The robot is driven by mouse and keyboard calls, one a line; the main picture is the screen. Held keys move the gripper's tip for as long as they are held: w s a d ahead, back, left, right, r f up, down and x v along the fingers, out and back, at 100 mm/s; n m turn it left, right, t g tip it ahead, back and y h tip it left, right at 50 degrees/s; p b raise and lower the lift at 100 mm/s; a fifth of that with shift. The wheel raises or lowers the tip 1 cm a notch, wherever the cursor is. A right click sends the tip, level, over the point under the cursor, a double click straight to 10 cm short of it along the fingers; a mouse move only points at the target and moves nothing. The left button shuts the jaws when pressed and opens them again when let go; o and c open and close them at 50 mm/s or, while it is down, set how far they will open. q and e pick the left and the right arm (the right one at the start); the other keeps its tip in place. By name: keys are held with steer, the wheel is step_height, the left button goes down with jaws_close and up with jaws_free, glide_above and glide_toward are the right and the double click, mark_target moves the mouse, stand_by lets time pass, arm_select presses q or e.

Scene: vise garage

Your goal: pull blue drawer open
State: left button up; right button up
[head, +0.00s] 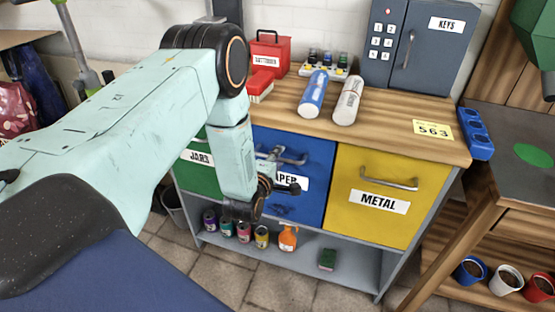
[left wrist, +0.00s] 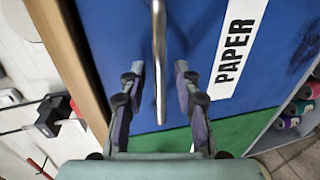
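The blue drawer (head: 318,150) with a PAPER label sits between the green and yellow drawers and looks shut. Its metal handle (head: 291,160) is partly hidden by my left gripper (head: 280,171). In the left wrist view, the blue front (left wrist: 195,35) fills much of the picture and the handle (left wrist: 158,50) runs between the two fingers of my left gripper (left wrist: 158,80). The fingers are apart, one on each side of the handle, with gaps showing. My right gripper is in neither view.
A yellow METAL drawer (head: 375,215) is on the right and a green JARS drawer (head: 195,165) on the left. The wooden top (head: 400,112) carries a blue bottle (head: 313,93), a white bottle (head: 348,100) and a red toolbox (head: 270,52). Cans stand on the shelf below.

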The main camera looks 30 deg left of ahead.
arm_select(q)
steer(key=shift+w+d, duration=0.1)
steer(key=shift+w, duration=0.2)
steer(key=shift+c, duration=0.2)
steer(key=shift+s, duration=0.1)
steer(key=c, duration=0.3)
jaws_close()
